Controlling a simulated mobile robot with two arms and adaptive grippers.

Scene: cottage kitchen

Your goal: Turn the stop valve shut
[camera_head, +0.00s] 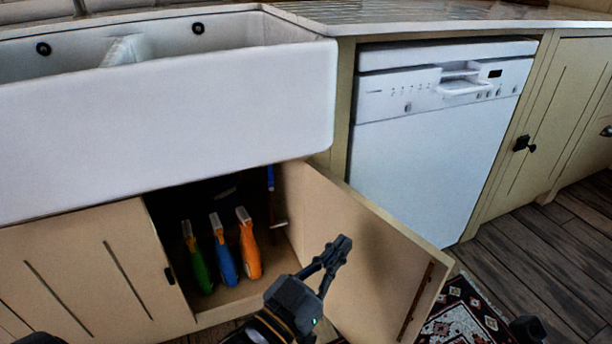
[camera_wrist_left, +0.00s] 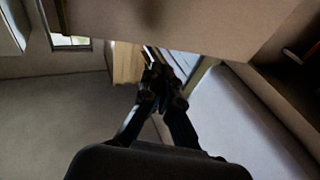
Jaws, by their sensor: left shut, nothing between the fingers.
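Under the sink, a thin blue upright pipe (camera_head: 270,178) stands in the open cabinet near its right wall. A small pale lever-like piece (camera_head: 279,225) sticks out lower on the same line; it looks like the stop valve's handle, but it is too small to tell its position. My left gripper (camera_head: 340,243) is shut and empty, in front of the open cabinet door's inner face and to the right of the lever, apart from it. In the left wrist view its fingertips (camera_wrist_left: 162,85) are together with nothing between them.
The cabinet door (camera_head: 370,235) stands open to the right. Green (camera_head: 198,265), blue (camera_head: 223,262) and orange (camera_head: 249,250) bottles stand inside, left of the pipe. The white sink (camera_head: 170,120) overhangs the opening. A white dishwasher (camera_head: 430,150) stands to the right; a patterned rug (camera_head: 465,318) lies below.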

